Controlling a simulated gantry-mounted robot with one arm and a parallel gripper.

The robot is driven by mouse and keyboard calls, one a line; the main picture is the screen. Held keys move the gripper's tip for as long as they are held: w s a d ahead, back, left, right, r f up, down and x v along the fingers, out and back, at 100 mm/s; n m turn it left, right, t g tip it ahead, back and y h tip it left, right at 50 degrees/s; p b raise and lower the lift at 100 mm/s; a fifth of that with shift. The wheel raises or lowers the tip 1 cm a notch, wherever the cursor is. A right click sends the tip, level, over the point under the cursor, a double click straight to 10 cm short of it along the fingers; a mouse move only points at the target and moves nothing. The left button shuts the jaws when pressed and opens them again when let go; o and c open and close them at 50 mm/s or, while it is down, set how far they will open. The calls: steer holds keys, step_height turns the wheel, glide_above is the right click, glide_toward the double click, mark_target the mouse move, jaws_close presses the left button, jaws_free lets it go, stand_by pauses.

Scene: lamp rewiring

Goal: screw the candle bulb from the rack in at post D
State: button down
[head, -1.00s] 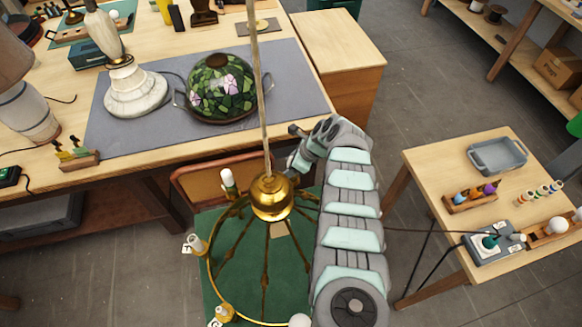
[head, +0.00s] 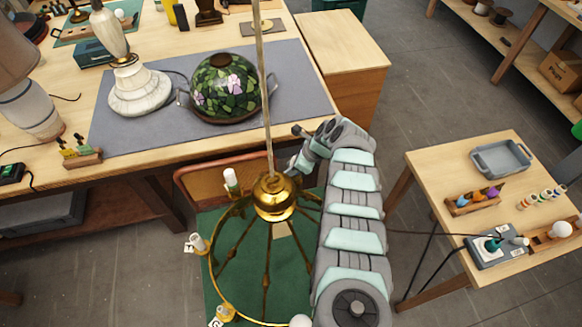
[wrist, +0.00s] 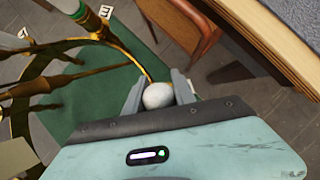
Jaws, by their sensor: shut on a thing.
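My gripper (wrist: 157,92) is shut on a pale, rounded bulb (wrist: 158,96), seen end-on between the fingers in the wrist view. Its base and whatever lies under it are hidden. The brass chandelier ring (wrist: 128,52) runs up close to the bulb; I cannot tell whether they touch. In the head view my gripper (head: 294,166) is at the far side of the chandelier, just right of its brass hub (head: 273,197), and the bulb cannot be made out. The post there is hidden and no letter D is readable.
A white post with a green band (head: 231,180) stands left of the hub. Another labelled post (head: 198,243) is on the ring's left. The chandelier rod (head: 263,90) rises near my gripper. The workbench edge (head: 215,148) and a chair (head: 205,180) lie behind. The rack table (head: 425,165) is right.

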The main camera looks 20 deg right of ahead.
steer(key=r+p, duration=0.1)
steer(key=p, duration=0.1)
steer(key=shift+a+m+p, duration=0.1)
steer(key=shift+m+p, duration=0.3)
steer(key=shift+m+t+p, duration=0.3)
steer(key=shift+p, duration=0.55)
steer(key=m+p, duration=0.1)
steer(key=m+h+p, duration=0.1)
steer(key=m+p, duration=0.1)
steer(key=shift+w+d+f+t+h, duration=0.15)
steer(key=shift+d+f+t+h, duration=0.1)
steer(key=shift+t+h, duration=0.15)
steer(key=shift+f+m+h+p, duration=0.15)
steer(key=shift+m+h+p, duration=0.25)
steer(key=shift+m, duration=0.5)
steer(key=shift+w+d+f+m+t+h, duration=0.15)
steer(key=shift+m+t+h, duration=0.1)
steer(key=shift+m, duration=0.25)
steer(key=shift+s+d+r+m+t+h, duration=0.15)
steer(key=shift+m+h, duration=0.1)
steer(key=shift+m, duration=0.25)
steer(key=shift+w+f, duration=0.1)
steer(key=shift+f, duration=0.05)
steer(key=c, duration=1)
jaws_free()
steer(key=shift+o, duration=0.2)
